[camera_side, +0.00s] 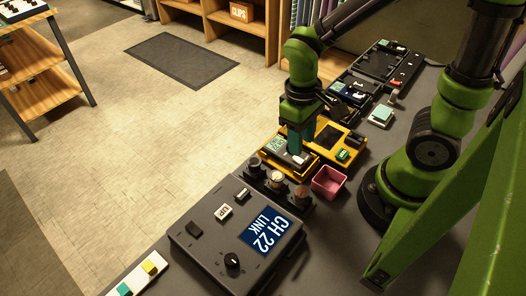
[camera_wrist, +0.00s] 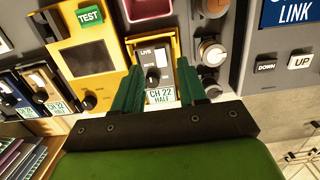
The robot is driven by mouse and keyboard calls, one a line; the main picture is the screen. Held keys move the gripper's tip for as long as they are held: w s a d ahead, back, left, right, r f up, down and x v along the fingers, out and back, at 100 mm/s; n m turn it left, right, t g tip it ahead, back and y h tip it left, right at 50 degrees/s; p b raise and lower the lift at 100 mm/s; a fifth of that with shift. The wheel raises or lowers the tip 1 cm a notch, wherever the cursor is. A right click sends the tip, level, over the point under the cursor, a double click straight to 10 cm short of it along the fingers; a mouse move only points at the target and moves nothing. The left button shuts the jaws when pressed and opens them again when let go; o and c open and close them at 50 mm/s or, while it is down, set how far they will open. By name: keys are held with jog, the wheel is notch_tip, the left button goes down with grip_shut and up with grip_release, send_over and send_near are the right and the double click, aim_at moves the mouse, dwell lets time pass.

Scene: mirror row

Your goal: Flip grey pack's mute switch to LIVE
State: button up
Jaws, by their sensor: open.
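A pack with a greyish face (camera_wrist: 148,62) sits in a yellow surround in the wrist view, with small LIVE and MUTE markings and a CH 22 label (camera_wrist: 161,95). A dark switch knob (camera_wrist: 153,80) shows below the markings; its exact setting is too small to tell. My gripper (camera_wrist: 160,68) is open, with one green finger on each side of the pack's lower part. In the side view my gripper (camera_side: 296,150) points down over the yellow-edged pack (camera_side: 276,146) and hides part of it. I cannot tell whether the fingers touch it.
A yellow unit with a TEST button (camera_wrist: 90,17) adjoins the pack. More packs (camera_wrist: 45,84) stand farther along. On the other side are several round knobs (camera_side: 276,180) and a grey console (camera_side: 215,264) reading CH 22 LINK. A pink bin (camera_side: 328,182) stands close by.

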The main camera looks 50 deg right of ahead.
aim_at(292, 158)
notch_tip(292, 158, up, 12)
jog(key=w, duration=0.1)
dwell(0.4)
jog(key=shift+s+d+r+m+t+y, duration=0.1)
jog(key=shift+d+r+m+t+y, duration=0.45)
jog(key=shift+t, duration=0.85)
jog(key=shift+w+d+r+m+t+y, duration=0.1)
jog(key=shift+d+r+m+t, duration=0.25)
jog(key=shift+r+m+t, duration=0.75)
jog(key=shift+s+d+r+m+t+y, duration=0.15)
jog(key=shift+d+m+t+y, duration=0.25)
jog(key=shift+t, duration=1.3)
